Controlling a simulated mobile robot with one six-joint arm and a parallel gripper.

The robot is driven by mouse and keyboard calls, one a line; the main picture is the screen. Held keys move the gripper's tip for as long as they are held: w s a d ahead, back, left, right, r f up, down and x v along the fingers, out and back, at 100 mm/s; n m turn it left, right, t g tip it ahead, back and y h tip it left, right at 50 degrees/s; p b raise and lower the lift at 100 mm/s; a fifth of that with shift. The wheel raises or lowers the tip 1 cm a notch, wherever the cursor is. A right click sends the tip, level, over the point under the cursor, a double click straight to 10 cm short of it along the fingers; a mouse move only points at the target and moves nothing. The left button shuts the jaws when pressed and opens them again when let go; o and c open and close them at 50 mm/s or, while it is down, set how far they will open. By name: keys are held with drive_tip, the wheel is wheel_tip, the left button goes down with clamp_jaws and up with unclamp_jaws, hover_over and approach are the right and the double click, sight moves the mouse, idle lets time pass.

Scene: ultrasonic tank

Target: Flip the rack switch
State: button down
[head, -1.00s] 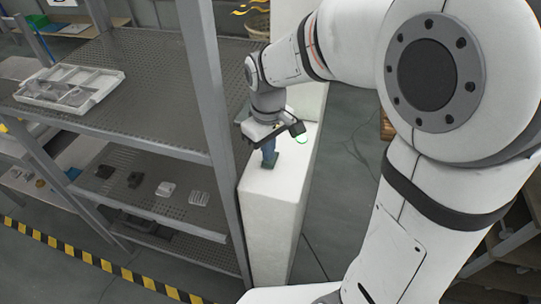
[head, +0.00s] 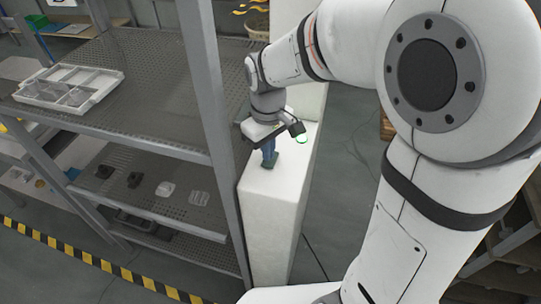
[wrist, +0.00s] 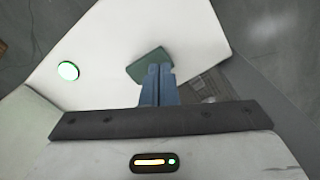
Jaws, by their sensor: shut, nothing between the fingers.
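My gripper (head: 268,160) points down over the top of a white block-like unit (head: 268,225) beside the shelving. In the wrist view its blue fingers (wrist: 158,80) are together with nothing between them. Their tips are at a dark green plate (wrist: 149,64) on the white top (wrist: 125,35); I cannot tell if they touch it. The plate also shows below the fingers in the head view (head: 271,164). A round light (wrist: 68,70) glows green on the white top, apart from the fingers. A switch lever is not clearly visible; the fingers cover part of the plate.
A grey metal rack (head: 150,95) stands left of the white unit, its upright post (head: 208,90) close to my gripper. A divided white tray (head: 35,92) and several small items lie on its shelves. Yellow-black tape (head: 90,258) marks the floor. Open floor lies right of the unit.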

drive_tip(key=shift+f+b, duration=0.7)
drive_tip(key=shift+f, duration=0.2)
idle(0.4)
drive_tip(key=shift+r+p, duration=2.7)
drive_tip(key=shift+r, duration=0.85)
drive_tip(key=s+d+r+m+t+b, duration=0.1)
drive_tip(key=s+d+r+m+t, duration=0.2)
drive_tip(key=s+d+m, duration=0.5)
drive_tip(key=s+d, duration=0.4)
drive_tip(key=shift+s+d, duration=0.2)
drive_tip(key=shift+s, duration=0.2)
